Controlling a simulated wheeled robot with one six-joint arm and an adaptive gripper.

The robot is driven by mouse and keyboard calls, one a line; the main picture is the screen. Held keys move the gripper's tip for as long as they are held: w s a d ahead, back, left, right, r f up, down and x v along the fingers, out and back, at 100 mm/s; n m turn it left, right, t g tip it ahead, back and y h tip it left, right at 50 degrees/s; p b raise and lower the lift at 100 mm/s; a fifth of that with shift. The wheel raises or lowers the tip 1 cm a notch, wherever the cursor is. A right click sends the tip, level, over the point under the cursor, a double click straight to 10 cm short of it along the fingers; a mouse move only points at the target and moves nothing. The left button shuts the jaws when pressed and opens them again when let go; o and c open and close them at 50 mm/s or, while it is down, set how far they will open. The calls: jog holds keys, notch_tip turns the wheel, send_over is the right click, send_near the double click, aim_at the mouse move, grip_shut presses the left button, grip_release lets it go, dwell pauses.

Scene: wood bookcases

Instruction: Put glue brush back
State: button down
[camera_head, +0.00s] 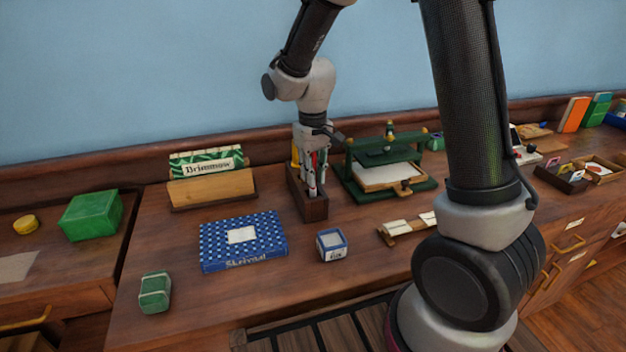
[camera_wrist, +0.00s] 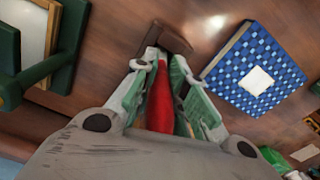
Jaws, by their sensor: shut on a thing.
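My gripper (camera_head: 314,188) is shut on the glue brush, whose red handle (camera_wrist: 160,105) runs between my fingers in the wrist view. A bit of red also shows between the fingers in the head view. My fingertips (camera_wrist: 161,62) are at the dark wooden holder (camera_head: 313,211), a narrow upright box on the desk, also seen in the wrist view (camera_wrist: 172,37). The brush's lower end is hidden by my fingers and the holder. I cannot tell how deep it sits in the holder. A yellow item (camera_head: 295,158) stands at the holder's back left.
A green press (camera_head: 365,190) stands close right of the holder. A blue checked box (camera_head: 225,255), a small blue-and-white box (camera_head: 331,245) and a green block (camera_head: 155,292) lie in front. A wooden stand (camera_head: 212,190) with a green patterned item is at left. Bare desk lies between them.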

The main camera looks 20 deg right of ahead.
jog(key=shift+f, duration=0.9)
jog(key=shift+f, duration=0.1)
jog(key=c, duration=1.5)
grip_release()
jog(key=shift+o, duration=0.2)
